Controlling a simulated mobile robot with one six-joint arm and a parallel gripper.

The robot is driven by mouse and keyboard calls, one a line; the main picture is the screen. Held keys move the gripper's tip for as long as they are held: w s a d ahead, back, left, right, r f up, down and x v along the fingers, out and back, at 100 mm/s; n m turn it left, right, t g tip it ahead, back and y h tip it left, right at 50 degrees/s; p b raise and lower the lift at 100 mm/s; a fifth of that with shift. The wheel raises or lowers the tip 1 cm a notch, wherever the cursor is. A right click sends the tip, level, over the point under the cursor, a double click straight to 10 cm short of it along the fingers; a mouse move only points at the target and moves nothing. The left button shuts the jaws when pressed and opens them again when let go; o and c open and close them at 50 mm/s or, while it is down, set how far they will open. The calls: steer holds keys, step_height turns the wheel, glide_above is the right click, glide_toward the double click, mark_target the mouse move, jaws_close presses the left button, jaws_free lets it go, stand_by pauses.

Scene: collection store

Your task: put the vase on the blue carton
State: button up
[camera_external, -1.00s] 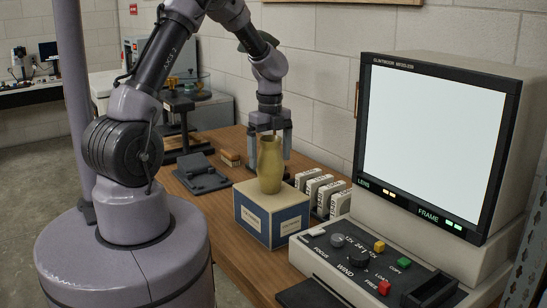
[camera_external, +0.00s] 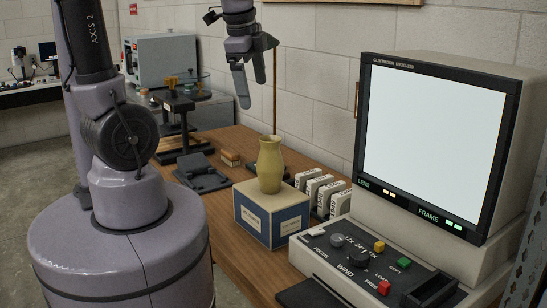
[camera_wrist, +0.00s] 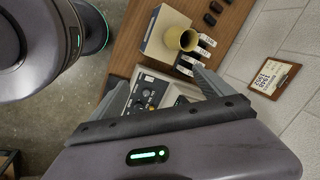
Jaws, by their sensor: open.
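The yellow-olive vase (camera_external: 270,165) stands upright on top of the blue carton (camera_external: 272,222), which has a pale top and white labels. My gripper (camera_external: 252,92) is open and empty, well above the vase and apart from it, a little to its left in the external view. In the wrist view the vase (camera_wrist: 181,39) is seen from above, on the pale top of the carton (camera_wrist: 156,47). The gripper's fingers (camera_wrist: 160,92) are spread apart with nothing between them.
A microfilm reader (camera_external: 430,150) with a bright screen fills the right of the table. Several white labelled boxes (camera_external: 322,194) stand right behind the carton. A dark flat device (camera_external: 201,174) and a small brown block (camera_external: 230,158) lie left of it. A clipboard (camera_wrist: 272,77) hangs on the wall.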

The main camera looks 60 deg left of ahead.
steer(key=s+d+n+t, duration=0.3)
steer(key=s+n, duration=0.3)
steer(key=s, duration=0.3)
step_height(320, 180, down, 9)
steer(key=b, duration=0.9)
steer(key=shift+f, duration=0.1)
